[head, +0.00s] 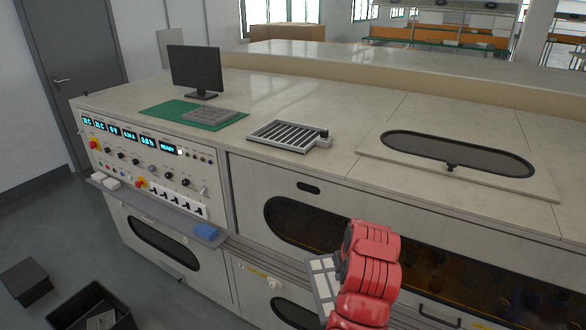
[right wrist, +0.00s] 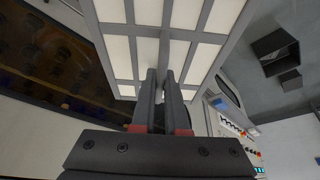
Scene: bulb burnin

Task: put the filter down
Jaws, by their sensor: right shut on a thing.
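The filter is a flat panel of white cells in a grey grid frame (head: 323,279). In the head view it is at the lower middle, tilted, in front of the machine's front, below the bench top. My red right arm hides part of it. The right wrist view shows the filter large at the top (right wrist: 147,12). My right gripper (right wrist: 164,78) is shut on one of its grid bars. The head view does not show the fingers clearly. My left gripper is in neither view.
A grey slotted grate (head: 283,135) lies on the bench top (head: 330,105). A monitor (head: 195,68) and a keyboard on a green mat (head: 165,112) are at the left. A blue block (head: 206,231) sits on the front ledge. A black crate (head: 92,307) stands on the floor.

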